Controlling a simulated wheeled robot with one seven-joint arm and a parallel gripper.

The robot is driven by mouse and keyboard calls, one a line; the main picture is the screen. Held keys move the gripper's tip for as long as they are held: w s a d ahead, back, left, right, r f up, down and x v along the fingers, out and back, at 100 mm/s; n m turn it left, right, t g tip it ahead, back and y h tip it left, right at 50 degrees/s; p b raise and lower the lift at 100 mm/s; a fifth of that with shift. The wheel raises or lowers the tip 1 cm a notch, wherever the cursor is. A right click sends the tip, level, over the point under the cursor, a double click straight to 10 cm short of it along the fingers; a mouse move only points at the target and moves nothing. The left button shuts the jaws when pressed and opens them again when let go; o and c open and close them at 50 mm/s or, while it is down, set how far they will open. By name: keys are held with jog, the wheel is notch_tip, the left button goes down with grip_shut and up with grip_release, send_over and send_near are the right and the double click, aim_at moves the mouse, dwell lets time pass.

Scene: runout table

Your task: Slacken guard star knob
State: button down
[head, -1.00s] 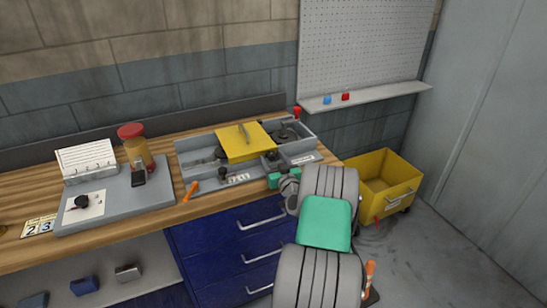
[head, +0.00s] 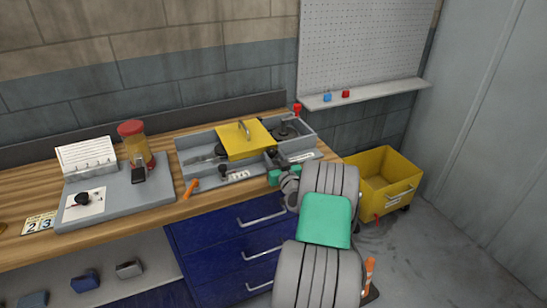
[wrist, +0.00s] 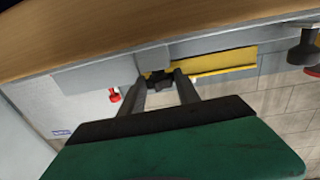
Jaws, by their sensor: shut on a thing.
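The yellow guard (head: 240,147) with its grey handle sits over the grey runout unit (head: 187,152) on the bench. A small dark star knob (wrist: 158,82) shows between my fingertips in the wrist view, by the edge of the yellow guard (wrist: 215,68). My gripper (wrist: 160,86) is shut on this knob; its lobes are partly hidden by the fingers. In the head view my gripper (head: 272,163) reaches the front side of the unit, and my arm hides part of the bench's right end.
Another dark knob (head: 222,175) stands at the unit's front left, beside an orange-handled tool (head: 190,188). A grey plate (head: 115,203) with a jar (head: 136,145) is farther left. A yellow bin (head: 375,199) stands right of the bench; a red knob (head: 297,110) is behind the unit.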

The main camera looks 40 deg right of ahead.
jog(key=shift+d+f+b, duration=0.1)
jog(key=shift+f+b, duration=0.05)
jog(key=shift+b, duration=0.3)
jog(key=y+b, duration=0.1)
jog(key=b, duration=0.1)
jog(key=n+b, duration=0.1)
jog(key=b, duration=0.1)
jog(key=shift+s+d+f+y+b, duration=0.1)
jog(key=shift+d+f+y+b, duration=0.05)
jog(key=shift+f+y+b, duration=0.25)
jog(key=n+y+b, duration=0.1)
jog(key=b, duration=0.3)
jog(key=shift+d+f+t+y, duration=0.1)
jog(key=shift+d+t+y, duration=0.05)
jog(key=shift+t+y, duration=0.25)
jog(key=n+y+b, duration=0.2)
jog(key=y+b, duration=0.1)
jog(key=b, duration=0.2)
jog(key=shift+d, duration=0.15)
jog(key=shift+d+r+n+y+b, duration=0.1)
jog(key=shift+r+n+y+b, duration=0.2)
jog(key=shift+n+y+b, duration=0.3)
jog(key=shift+r+n+y+b, duration=0.25)
jog(key=shift+n+y+b, duration=0.15)
jog(key=shift+y+b, duration=0.35)
jog(key=shift+r, duration=0.1)
jog(key=c, duration=0.9)
grip_release()
